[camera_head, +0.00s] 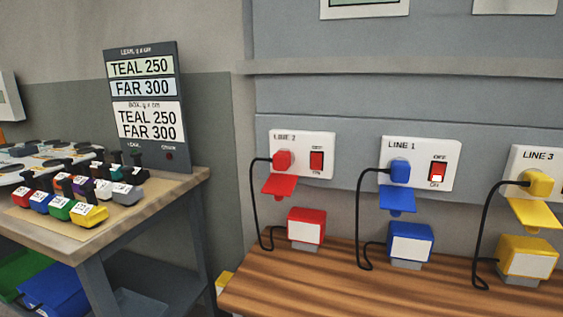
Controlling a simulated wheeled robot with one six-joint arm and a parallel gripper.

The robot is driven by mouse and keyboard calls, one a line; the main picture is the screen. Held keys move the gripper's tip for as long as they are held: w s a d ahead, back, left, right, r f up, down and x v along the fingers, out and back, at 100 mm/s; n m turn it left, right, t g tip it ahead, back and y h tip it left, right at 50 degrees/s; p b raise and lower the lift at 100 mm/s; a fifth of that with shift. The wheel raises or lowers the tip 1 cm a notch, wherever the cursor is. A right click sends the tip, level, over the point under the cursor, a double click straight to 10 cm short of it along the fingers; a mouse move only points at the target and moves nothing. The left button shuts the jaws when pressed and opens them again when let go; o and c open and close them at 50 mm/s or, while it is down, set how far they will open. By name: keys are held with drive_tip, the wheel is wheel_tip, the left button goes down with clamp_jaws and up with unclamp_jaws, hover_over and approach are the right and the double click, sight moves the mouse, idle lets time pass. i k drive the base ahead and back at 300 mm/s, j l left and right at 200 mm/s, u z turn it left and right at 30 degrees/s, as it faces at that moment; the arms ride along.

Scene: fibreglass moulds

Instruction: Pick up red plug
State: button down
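The red plug (282,160) sits in the white LINE 2 socket plate (301,142) on the wall. A black cord (253,205) runs from it down to a red box (306,226) with a blank white face on the wooden bench. A red flap (280,185) hangs open under the plug. A red rocker switch (317,161) is on the same plate, right of the plug. My gripper is not in view.
A blue plug (400,171) sits in LINE 1 and a yellow plug (538,183) in LINE 3, each corded to a box on the wooden bench (330,284). A left table (150,211) holds several coloured blocks and a sign (147,105). A gap separates the tables.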

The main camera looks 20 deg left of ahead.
sight(282, 160)
drive_tip(key=i+l+u, duration=0.35)
drive_tip(key=i+l, duration=0.15)
drive_tip(key=i+l+u, duration=0.4)
drive_tip(key=l, duration=0.3)
